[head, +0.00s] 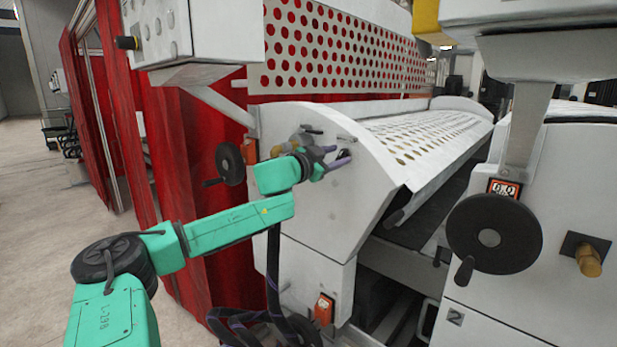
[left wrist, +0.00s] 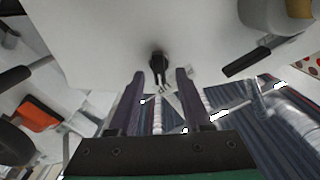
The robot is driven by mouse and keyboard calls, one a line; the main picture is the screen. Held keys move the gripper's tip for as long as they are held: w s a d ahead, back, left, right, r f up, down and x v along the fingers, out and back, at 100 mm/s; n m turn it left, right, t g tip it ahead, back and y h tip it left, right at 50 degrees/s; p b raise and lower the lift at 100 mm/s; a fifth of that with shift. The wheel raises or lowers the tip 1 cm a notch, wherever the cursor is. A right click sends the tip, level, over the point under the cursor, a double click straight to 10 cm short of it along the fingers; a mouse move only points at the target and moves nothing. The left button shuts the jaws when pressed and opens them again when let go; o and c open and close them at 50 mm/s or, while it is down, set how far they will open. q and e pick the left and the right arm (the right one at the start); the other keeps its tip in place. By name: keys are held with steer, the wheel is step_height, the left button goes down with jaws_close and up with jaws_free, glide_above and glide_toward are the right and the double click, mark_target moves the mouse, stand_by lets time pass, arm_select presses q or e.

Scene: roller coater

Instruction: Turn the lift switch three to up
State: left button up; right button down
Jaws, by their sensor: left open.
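A small black switch (head: 344,154) sits on the pale end panel of the coating machine. It also shows in the left wrist view (left wrist: 158,60), with its stem pointing down the picture. My left gripper (head: 336,157) is at this panel, its two purple fingers apart. In the left wrist view the open fingers (left wrist: 160,76) stand on either side of the switch's lower end, with a gap to each side. I cannot read any label that numbers the switch. My right gripper is not in view.
A black lever (head: 312,130) is on the panel just left of the switch, and a black handwheel (head: 230,163) is farther left. A large handwheel (head: 493,234) is on the right-hand machine. Red curtains (head: 95,110) hang at left; open floor lies beyond.

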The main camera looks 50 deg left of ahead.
arm_select(q)
steer(key=s+d+b, duration=0.1)
steer(key=s+b, duration=0.8)
steer(key=s, duration=0.4)
steer(key=shift+s+d, duration=0.2)
steer(key=shift+s, duration=0.1)
steer(key=shift+f, duration=0.1)
